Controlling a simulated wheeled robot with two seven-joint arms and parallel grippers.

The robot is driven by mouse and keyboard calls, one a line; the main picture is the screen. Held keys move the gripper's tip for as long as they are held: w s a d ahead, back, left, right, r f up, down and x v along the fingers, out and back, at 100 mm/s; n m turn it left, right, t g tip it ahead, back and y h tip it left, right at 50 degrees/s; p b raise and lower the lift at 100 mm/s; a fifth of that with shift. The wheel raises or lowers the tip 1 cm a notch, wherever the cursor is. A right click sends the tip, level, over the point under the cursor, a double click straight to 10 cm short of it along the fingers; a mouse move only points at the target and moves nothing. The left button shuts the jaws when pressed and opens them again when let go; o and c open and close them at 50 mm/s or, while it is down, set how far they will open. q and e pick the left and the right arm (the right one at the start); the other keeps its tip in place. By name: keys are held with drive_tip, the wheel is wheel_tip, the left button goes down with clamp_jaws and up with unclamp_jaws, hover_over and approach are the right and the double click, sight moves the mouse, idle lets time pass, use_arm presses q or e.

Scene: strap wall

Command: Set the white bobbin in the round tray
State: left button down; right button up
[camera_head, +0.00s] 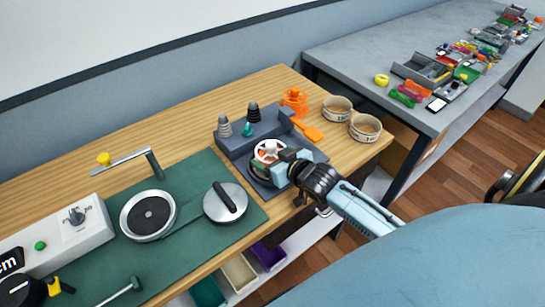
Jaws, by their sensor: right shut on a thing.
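My right gripper (287,166) comes in from the right over the grey block at the right end of the wooden bench. It is shut at the right side of a white round spoked piece (268,149), which looks like the white bobbin, with small orange and dark parts showing in it. Below the bobbin is a dark grey rounded base (258,184), partly hidden by the gripper; I cannot tell whether the bobbin touches it. I cannot tell for sure which round dish is the round tray. My left gripper is not in view.
The grey block (236,144) carries dark and grey cones. An orange piece (295,101) and two round bowls (337,108) (365,128) stand to the right. A cluttered grey table (385,52) stands behind.

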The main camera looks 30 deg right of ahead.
drive_tip(key=shift+r, duration=0.1)
drive_tip(key=o, duration=1)
drive_tip(key=shift+o, duration=0.2)
drive_tip(key=shift+s, duration=0.1)
drive_tip(key=p+v, duration=0.1)
drive_tip(key=v, duration=1)
drive_tip(key=shift+s+r, duration=0.15)
drive_tip(key=shift+s, duration=0.2)
